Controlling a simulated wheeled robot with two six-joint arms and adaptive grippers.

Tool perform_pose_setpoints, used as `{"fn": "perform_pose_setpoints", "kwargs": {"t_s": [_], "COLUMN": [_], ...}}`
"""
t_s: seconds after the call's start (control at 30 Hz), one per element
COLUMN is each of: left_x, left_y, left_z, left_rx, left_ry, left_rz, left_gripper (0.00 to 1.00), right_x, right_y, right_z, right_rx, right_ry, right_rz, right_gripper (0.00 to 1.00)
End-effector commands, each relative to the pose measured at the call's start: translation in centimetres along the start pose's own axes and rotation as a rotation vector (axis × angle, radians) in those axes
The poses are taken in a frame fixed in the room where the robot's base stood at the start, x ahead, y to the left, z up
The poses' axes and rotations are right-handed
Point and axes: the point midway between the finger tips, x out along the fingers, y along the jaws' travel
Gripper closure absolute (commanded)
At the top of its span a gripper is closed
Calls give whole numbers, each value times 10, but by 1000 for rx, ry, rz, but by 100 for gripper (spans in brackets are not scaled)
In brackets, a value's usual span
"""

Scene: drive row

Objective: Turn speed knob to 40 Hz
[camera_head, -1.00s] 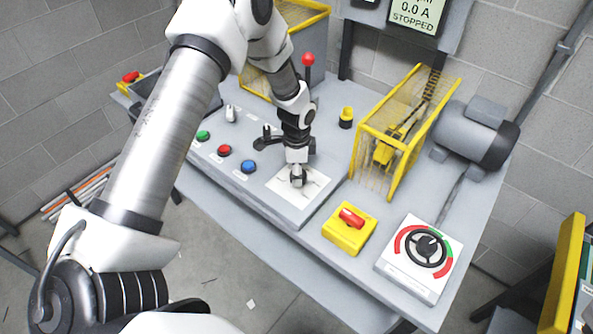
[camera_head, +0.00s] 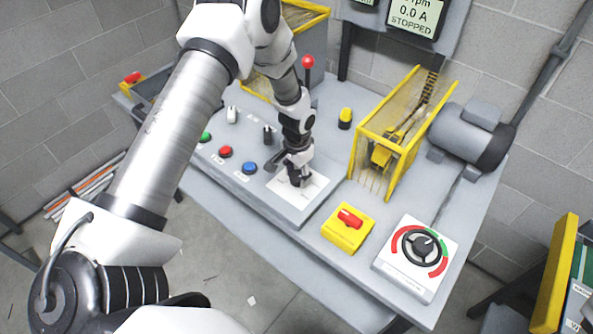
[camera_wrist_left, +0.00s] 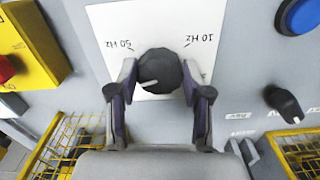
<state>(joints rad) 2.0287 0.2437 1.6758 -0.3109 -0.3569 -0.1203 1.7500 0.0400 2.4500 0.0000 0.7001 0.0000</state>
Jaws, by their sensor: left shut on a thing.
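The speed knob (camera_wrist_left: 160,72) is a round dark knob on a white dial plate (camera_wrist_left: 110,25). In the left wrist view the plate shows upside-down "50 Hz" and "10 Hz" marks. A light pointer line on the knob slants to the lower left in that view; the 40 Hz mark cannot be made out. My left gripper (camera_wrist_left: 159,85) is shut on the knob, one finger on each side. In the head view the gripper (camera_head: 295,180) is over the white plate (camera_head: 314,190) and hides most of the knob. My right gripper is not in view.
A red-topped lever (camera_head: 308,62) stands behind. A yellow box with a red switch (camera_head: 349,218), a round dial (camera_head: 419,247) and a yellow guard (camera_head: 362,140) are to the right.

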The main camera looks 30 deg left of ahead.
Motion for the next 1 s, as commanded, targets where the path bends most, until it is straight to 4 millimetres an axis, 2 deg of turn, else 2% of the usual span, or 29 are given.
{"fn": "perform_pose_setpoints", "kwargs": {"t_s": [0.4, 0.97, 1.0], "left_x": [0, 1, 1], "left_y": [1, 1, 1], "left_z": [0, 0, 0], "left_rx": [-234, -272, -272], "left_ry": [-1, 0, 0], "left_rz": [0, 0, 0], "left_gripper": [86, 86, 47], "right_x": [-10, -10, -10], "right_y": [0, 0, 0], "right_z": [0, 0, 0], "right_rx": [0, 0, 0], "right_ry": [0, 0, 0], "right_rz": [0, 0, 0], "right_gripper": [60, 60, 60]}}
